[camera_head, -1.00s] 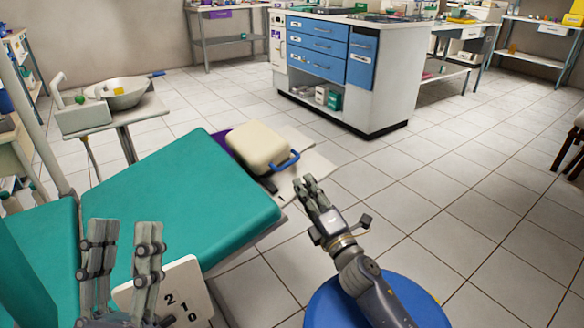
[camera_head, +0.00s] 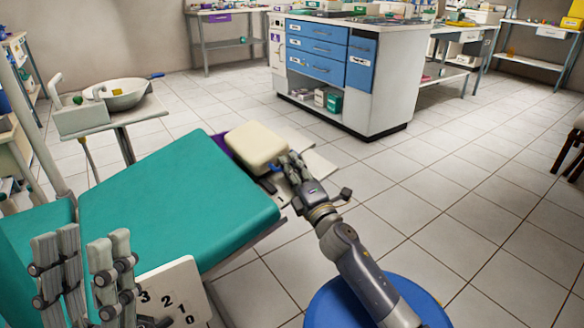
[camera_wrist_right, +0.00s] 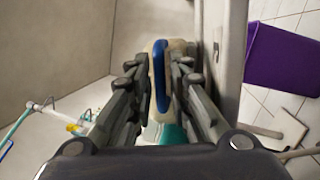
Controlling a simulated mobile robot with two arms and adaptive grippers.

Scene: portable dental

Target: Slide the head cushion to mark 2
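The head cushion (camera_head: 255,146) is a cream block with a blue handle, at the far end of the teal chair back. My right gripper (camera_head: 290,163) is at its handle side in the head view and covers most of the handle. In the right wrist view, the blue handle (camera_wrist_right: 158,75) lies between the open fingers, closer to the right finger; contact is unclear. A white plate (camera_head: 165,285) with the marks 3, 2, 1 and 0 shows at the lower left. My left gripper (camera_head: 84,242) is open and empty in front of this plate.
The teal chair (camera_head: 180,205) fills the left middle. A blue round stool seat (camera_head: 345,302) is below my right arm. A basin (camera_head: 122,94) on a stand is at the left, and a blue-drawer cabinet (camera_head: 316,48) is behind.

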